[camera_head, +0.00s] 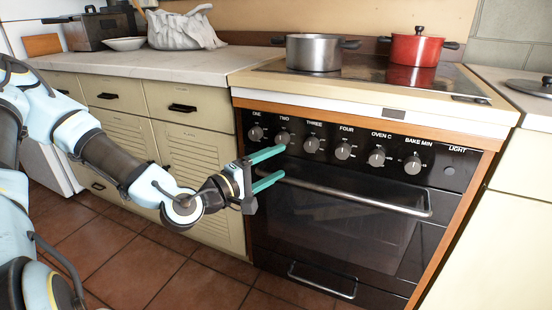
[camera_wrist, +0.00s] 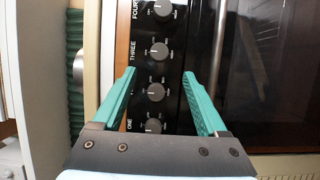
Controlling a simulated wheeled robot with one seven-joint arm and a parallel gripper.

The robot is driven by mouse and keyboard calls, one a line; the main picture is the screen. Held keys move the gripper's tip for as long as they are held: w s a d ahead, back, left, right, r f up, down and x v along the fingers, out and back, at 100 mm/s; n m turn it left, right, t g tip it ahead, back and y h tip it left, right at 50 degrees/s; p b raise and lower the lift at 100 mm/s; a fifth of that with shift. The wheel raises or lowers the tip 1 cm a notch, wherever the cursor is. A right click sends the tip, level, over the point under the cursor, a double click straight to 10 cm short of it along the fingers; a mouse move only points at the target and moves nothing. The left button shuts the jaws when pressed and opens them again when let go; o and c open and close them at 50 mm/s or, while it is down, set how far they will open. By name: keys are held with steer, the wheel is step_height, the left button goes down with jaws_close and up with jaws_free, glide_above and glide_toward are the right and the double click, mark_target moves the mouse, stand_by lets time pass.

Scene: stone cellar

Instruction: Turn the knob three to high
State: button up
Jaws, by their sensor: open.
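Knob three (camera_head: 312,145) is a round grey knob on the black oven panel, under the label THREE. It also shows in the wrist view (camera_wrist: 160,50), just beyond my fingertips and not between them. Its exact setting is too small to read. My gripper (camera_head: 282,161) is open, with two teal fingers, in front of the panel's left part. In the wrist view, my gripper (camera_wrist: 159,73) has its fingers spread either side of the knob row, and knob two (camera_wrist: 156,92) shows between them. Nothing is held.
Knob one (camera_head: 255,133) and knob four (camera_head: 343,151) are in the same row. The oven door handle (camera_head: 350,196) runs below the panel, close to my lower finger. A steel pot (camera_head: 313,52) and a red pot (camera_head: 416,49) stand on the hob.

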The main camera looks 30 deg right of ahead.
mark_target(308, 147)
steer(key=d, duration=0.3)
steer(key=w+d, duration=0.1)
steer(key=d, duration=0.3)
steer(key=w+d, duration=0.1)
steer(key=d, duration=0.2)
steer(key=shift+d, duration=0.25)
jaws_close()
